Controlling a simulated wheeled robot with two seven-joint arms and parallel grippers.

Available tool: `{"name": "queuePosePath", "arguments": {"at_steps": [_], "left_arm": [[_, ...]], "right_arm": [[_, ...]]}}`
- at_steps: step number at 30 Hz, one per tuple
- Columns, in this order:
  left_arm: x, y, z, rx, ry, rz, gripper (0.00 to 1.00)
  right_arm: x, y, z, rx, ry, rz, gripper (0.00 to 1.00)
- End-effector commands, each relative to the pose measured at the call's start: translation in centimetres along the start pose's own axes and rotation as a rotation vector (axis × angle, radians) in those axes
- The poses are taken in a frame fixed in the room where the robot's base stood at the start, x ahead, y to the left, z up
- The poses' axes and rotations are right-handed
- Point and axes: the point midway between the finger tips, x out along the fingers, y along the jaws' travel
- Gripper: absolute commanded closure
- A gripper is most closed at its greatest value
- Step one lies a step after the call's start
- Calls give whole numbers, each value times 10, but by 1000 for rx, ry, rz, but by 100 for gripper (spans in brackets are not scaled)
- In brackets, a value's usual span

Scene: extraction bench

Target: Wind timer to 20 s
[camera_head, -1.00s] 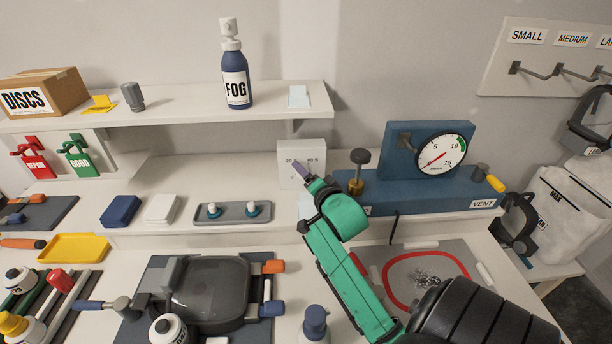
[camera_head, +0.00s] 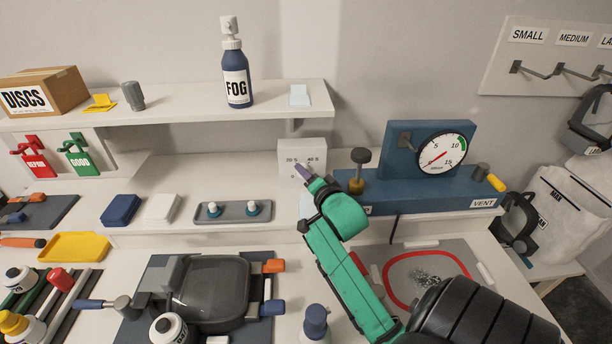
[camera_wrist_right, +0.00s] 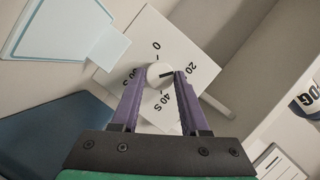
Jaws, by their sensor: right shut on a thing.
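My left gripper is out of view.
The blue gauge panel (camera_head: 386,170) and a black-topped plunger (camera_head: 360,158) stand just right of the timer. The shelf (camera_head: 190,108) with the FOG bottle (camera_head: 236,75) hangs above. A tray with two small pegs (camera_head: 231,220) lies to the left.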

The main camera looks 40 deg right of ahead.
Motion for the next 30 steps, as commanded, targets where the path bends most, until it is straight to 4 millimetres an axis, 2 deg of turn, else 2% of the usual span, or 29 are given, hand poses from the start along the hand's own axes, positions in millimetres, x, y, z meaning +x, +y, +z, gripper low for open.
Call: {"name": "queuePosePath", "arguments": {"at_steps": [18, 19, 21, 30], "left_arm": [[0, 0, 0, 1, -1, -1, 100], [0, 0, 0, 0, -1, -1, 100], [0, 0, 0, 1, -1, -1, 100], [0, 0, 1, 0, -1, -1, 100]], "right_arm": [[0, 1, 1, 0, -1, 3, 100], [0, 1, 1, 0, -1, 3, 52], [0, 1, 1, 0, -1, 2, 26], [0, 1, 0, 0, -1, 1, 26]]}}
